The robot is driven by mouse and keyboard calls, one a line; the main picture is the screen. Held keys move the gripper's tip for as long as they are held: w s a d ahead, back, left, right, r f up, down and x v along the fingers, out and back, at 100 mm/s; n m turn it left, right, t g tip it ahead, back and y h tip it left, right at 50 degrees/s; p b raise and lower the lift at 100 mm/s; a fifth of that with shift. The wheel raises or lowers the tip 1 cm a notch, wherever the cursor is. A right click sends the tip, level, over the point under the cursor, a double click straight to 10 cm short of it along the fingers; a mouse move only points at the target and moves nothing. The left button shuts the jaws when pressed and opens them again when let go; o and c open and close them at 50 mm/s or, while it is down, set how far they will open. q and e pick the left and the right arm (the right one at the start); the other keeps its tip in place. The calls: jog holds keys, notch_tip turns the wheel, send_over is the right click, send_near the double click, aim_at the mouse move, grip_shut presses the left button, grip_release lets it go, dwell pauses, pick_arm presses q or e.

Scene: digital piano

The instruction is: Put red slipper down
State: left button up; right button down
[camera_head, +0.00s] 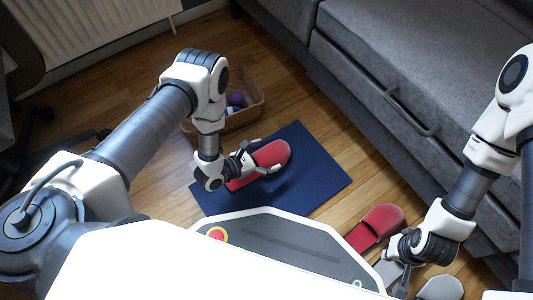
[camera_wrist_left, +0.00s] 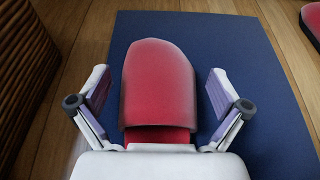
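A red slipper (camera_head: 272,154) is over the dark blue mat (camera_head: 318,183) and appears to lie on it. My left gripper (camera_head: 264,157) is at this slipper, with a finger on either side. In the left wrist view the slipper (camera_wrist_left: 158,80) sits between the spread fingers, with a gap on both sides. A second red slipper (camera_head: 376,226) lies on the wooden floor right of the mat; its edge shows in the left wrist view (camera_wrist_left: 313,22). My right gripper (camera_head: 402,280) is low beside grey slippers (camera_head: 441,288); its finger opening is unclear.
A wicker basket (camera_head: 246,112) with balls or similar items stands behind the mat. A grey sofa (camera_head: 400,75) borders the right side. A radiator (camera_head: 85,32) is at the back left. Bare mat shows around the slipper.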

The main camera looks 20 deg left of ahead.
pick_arm(q)
jog(key=shift+s+a+r+p, duration=0.1)
jog(key=shift+r+p, duration=0.2)
jog(key=shift+p, duration=0.05)
jog(key=p+v, duration=0.5)
jog(key=v, duration=0.6)
jog(key=shift+r, duration=0.1)
jog(key=shift+s+a, duration=0.15)
jog(key=shift+s, duration=0.1)
